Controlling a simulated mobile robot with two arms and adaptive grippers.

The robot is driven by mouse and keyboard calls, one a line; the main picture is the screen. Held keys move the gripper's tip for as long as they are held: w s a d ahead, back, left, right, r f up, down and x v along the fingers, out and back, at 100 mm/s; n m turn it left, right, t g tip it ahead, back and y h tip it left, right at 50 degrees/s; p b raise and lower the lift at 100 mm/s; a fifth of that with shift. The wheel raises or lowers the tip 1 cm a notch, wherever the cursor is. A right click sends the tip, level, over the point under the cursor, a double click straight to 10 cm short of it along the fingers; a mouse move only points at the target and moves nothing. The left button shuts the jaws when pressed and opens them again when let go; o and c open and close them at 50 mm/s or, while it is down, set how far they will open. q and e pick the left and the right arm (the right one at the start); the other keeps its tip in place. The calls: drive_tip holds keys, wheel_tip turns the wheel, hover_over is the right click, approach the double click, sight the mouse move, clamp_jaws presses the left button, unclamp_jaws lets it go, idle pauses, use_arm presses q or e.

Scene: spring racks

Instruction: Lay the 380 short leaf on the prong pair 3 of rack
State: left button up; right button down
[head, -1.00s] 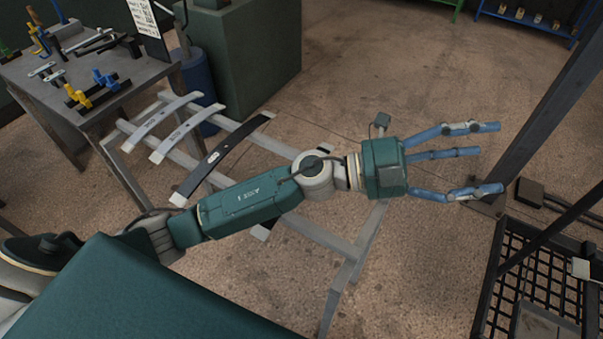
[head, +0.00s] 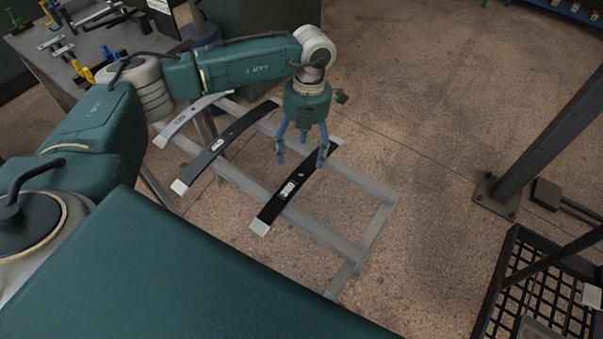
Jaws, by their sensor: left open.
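The 380 leaf (head: 283,200) is a black, slightly curved strip with a pale near end and a white label that seems to read 380. It lies across the rails of a low grey frame (head: 372,240) as the rightmost strip there. My left gripper (head: 302,162) is open and points down over the far half of this leaf, blue fingers spread to either side. I cannot tell whether the fingers touch it. The gripper hides part of the far end. My right gripper is not in view. I cannot make out a rack with prong pairs.
Another dark leaf (head: 212,152) and a grey one (head: 183,117) lie to the left on the same frame. A tool bench (head: 110,45) stands at upper left. A dark post (head: 545,130) and a black mesh crate (head: 507,262) stand at right.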

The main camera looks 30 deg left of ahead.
sight(298, 171)
use_arm(q)
drive_tip(key=shift+s+f, duration=0.1)
drive_tip(key=shift+f, duration=0.8)
drive_tip(key=f, duration=0.1)
drive_tip(key=f+p, duration=0.1)
drive_tip(key=f, duration=0.1)
drive_tip(key=s+f+p, duration=0.1)
drive_tip(key=shift+a+f, duration=0.25)
drive_tip(key=shift+f, duration=0.15)
drive_tip(key=shift+w+f, duration=0.1)
drive_tip(key=shift+f, duration=0.15)
clamp_jaws()
drive_tip(key=shift+w+r, duration=0.1)
